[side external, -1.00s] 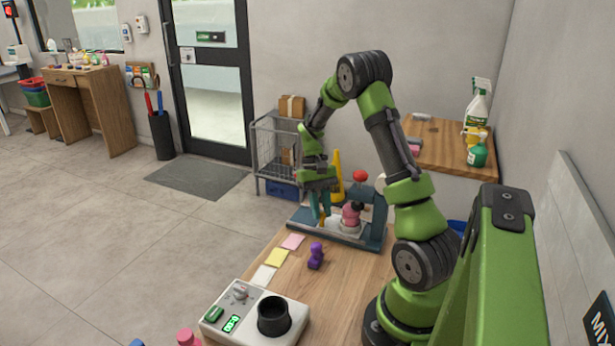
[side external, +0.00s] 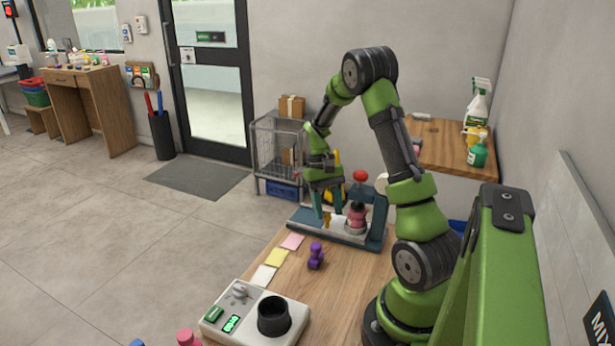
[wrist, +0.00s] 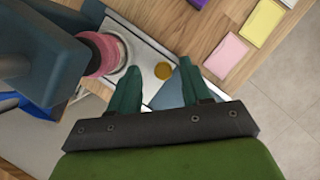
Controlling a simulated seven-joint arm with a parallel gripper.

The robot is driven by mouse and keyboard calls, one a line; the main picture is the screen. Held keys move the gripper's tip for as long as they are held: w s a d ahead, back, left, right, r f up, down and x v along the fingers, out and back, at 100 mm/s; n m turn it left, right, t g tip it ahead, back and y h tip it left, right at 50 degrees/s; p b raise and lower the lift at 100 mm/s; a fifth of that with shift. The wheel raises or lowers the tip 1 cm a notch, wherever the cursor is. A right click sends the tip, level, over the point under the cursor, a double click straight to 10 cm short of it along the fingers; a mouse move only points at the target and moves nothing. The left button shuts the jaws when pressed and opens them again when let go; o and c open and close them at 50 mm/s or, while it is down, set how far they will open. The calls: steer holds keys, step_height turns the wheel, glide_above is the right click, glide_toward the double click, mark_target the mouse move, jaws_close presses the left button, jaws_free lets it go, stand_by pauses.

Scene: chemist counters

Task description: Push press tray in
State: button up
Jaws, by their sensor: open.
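The press (side external: 377,212) is a dark blue-teal frame with a red knob (side external: 360,176) on top, at the far end of the wooden counter. Its pale tray (side external: 338,226) carries a pink pot (side external: 356,218), close to the press column. In the wrist view, the tray (wrist: 145,62) has a round gold spot (wrist: 163,71), and the pink pot (wrist: 98,54) is beside the press (wrist: 35,45). My gripper (side external: 328,210) is open, with its green fingers down at the tray's outer end. In the wrist view, the gripper (wrist: 158,78) has nothing between its fingers; contact is unclear.
A purple stamp-like piece (side external: 316,256) and coloured paper notes (side external: 277,257) are on the counter near the press. A white device with a black cup (side external: 273,318) is at the near end. A wire cart (side external: 275,155) stands behind. Bare wood is free between.

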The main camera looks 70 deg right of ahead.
steer(key=v, duration=1.6)
steer(key=shift+r, duration=0.1)
steer(key=s+a+r+n+t, duration=0.1)
steer(key=s+a+t, duration=0.1)
steer(key=a, duration=0.8)
steer(key=s+a+r+n+t, duration=0.1)
steer(key=a+t, duration=0.4)
steer(key=a, duration=0.6)
steer(key=s+a+r+n+t+h, duration=0.1)
steer(key=s+a+r+n+t, duration=0.1)
steer(key=a, duration=0.8)
steer(key=shift+s+a+n+t, duration=0.4)
steer(key=shift+s+n+t, duration=0.1)
steer(key=shift+s+t, duration=0.3)
steer(key=shift+c, duration=0.3)
